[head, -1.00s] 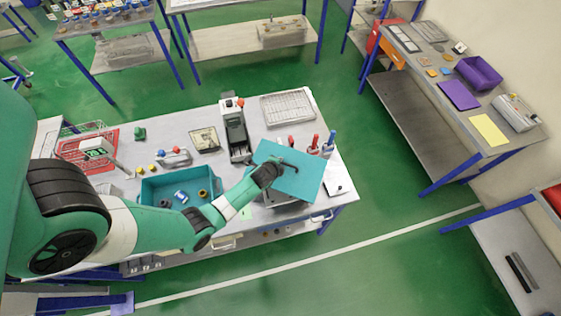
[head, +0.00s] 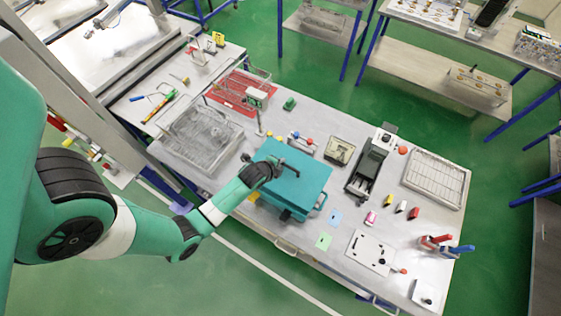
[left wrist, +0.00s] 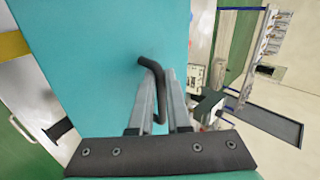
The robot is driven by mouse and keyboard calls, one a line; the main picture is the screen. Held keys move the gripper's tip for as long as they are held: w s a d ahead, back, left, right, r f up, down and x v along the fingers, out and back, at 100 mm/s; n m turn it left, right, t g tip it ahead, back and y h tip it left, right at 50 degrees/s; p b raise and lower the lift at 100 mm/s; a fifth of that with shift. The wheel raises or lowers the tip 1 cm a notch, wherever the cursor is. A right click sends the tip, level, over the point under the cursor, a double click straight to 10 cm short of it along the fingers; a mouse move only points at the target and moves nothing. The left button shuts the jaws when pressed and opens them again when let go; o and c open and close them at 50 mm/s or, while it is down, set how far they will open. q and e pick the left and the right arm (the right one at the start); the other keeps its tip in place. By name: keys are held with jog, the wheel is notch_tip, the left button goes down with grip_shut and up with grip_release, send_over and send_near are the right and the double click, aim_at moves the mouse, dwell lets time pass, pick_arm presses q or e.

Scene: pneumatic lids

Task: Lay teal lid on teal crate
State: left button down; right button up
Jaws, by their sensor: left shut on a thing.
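The teal lid (head: 298,178) is a flat plate with a dark bent handle (left wrist: 150,72). My left gripper (head: 274,164) is shut on this handle and holds the lid over the teal crate (head: 290,214). Only a strip of the crate's front and side shows below the lid; its inside is hidden. I cannot tell whether the lid touches the rim. In the left wrist view the lid (left wrist: 95,50) fills the left and middle, and my left gripper (left wrist: 160,85) has the handle between its fingers. My right gripper is not in view.
Right of the crate lie a blue card (head: 335,217), a green card (head: 323,241) and a white panel (head: 369,252). A grey machine (head: 370,165) and a wire tray (head: 436,178) stand behind. A wire basket (head: 200,135) and a red tray (head: 235,92) are to the left.

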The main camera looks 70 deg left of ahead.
pick_arm(q)
jog(key=shift+s+a, duration=0.2)
jog(key=shift+s, duration=0.15)
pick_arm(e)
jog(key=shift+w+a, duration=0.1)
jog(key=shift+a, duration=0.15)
pick_arm(q)
jog(key=shift+d, duration=0.1)
notch_tip(320, 180, down, 6)
jog(key=b, duration=0.5)
jog(key=shift+f, duration=0.1)
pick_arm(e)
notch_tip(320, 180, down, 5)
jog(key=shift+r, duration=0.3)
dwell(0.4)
pick_arm(q)
jog(key=shift+f, duration=0.35)
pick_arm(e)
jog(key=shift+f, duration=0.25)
pick_arm(q)
jog(key=c, duration=0.8)
grip_release()
